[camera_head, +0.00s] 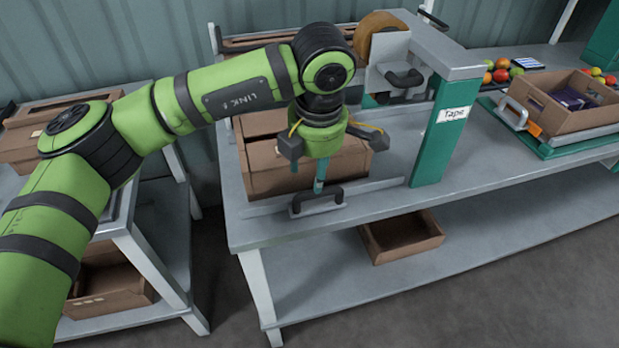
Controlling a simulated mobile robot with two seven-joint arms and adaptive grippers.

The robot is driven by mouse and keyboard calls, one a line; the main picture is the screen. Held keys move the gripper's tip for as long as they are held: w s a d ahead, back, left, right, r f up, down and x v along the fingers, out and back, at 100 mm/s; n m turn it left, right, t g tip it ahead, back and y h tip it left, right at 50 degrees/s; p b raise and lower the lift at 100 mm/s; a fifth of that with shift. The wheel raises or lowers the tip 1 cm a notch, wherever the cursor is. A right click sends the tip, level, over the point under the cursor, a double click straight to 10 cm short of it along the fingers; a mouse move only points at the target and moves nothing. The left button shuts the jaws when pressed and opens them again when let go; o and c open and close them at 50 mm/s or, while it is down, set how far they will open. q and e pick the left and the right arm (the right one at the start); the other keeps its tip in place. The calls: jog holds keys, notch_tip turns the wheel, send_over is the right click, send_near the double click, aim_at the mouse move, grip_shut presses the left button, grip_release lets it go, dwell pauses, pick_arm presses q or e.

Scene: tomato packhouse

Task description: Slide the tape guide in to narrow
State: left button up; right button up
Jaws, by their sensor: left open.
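The tape station has a green post (438,140) labelled "Tape", a grey top and a brown tape roll (378,32). A long grey guide rail (372,187) lies along the front of the bench beside a cardboard box (272,172). A black handle (318,197) stands on a small plate at the rail. My left gripper (335,152) is open above the box's front side and the handle, its fingers spread wide. A teal upright piece (320,176) shows just below it. Whether the gripper touches anything is hard to tell. My right gripper is out of view.
The grey bench (300,228) has an empty box (402,238) on its lower shelf. At right, a box with dark packs (565,112) sits by a handled tray and tomatoes (500,72). More boxes stand on the left table. The bench front is clear.

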aim_at(310, 192)
pick_arm(q)
jog(key=shift+w+a+f+p, duration=0.1)
jog(key=shift+w+f+p, duration=0.15)
jog(key=shift+f, duration=0.85)
jog(key=shift+w+a+f+p, duration=0.15)
jog(key=shift+f+p, duration=0.05)
jog(key=shift+f, duration=0.95)
jog(key=shift+w+a+f+p, duration=0.1)
jog(key=shift+w+f+p, duration=0.15)
jog(key=shift+f, duration=0.85)
grip_shut()
